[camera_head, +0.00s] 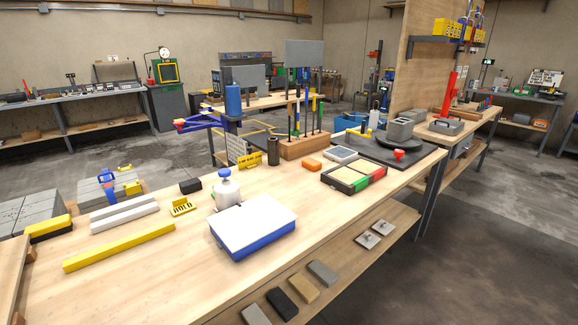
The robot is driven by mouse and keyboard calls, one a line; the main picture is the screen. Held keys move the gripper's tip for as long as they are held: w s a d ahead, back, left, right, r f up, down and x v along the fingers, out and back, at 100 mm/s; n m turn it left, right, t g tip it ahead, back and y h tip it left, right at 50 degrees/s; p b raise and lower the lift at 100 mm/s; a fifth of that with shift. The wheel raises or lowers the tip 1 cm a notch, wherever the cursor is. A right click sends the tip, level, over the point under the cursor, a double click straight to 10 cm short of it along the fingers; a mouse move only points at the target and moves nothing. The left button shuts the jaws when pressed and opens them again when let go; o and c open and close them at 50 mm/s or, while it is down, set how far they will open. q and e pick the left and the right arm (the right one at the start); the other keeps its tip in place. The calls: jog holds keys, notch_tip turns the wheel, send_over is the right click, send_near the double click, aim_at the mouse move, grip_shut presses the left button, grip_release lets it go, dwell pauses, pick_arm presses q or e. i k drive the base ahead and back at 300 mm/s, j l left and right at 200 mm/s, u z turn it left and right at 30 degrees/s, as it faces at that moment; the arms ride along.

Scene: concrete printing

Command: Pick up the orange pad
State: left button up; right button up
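A small orange pad (312,165) lies flat on the light wooden workbench (160,275), right of the middle of the view. It sits in front of a wooden block holding upright tools (305,146) and left of a whitish flat-topped device (340,154). A black tray with green and red ends (353,178) lies just to its right and nearer. The pad's top is fully in view and nothing covers it. Neither of my grippers shows in the head view.
A dark cylinder (273,151) stands behind left. A yellow bar (120,247) lies at left. Bare bench lies between box and pad.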

aim_at(312, 164)
jog(key=l+u, duration=0.25)
jog(key=u, duration=0.15)
jog(key=i+l+u, duration=0.1)
jog(key=l+u, duration=0.45)
jog(key=u, duration=0.2)
jog(key=l+u, duration=0.4)
jog(key=j, duration=0.1)
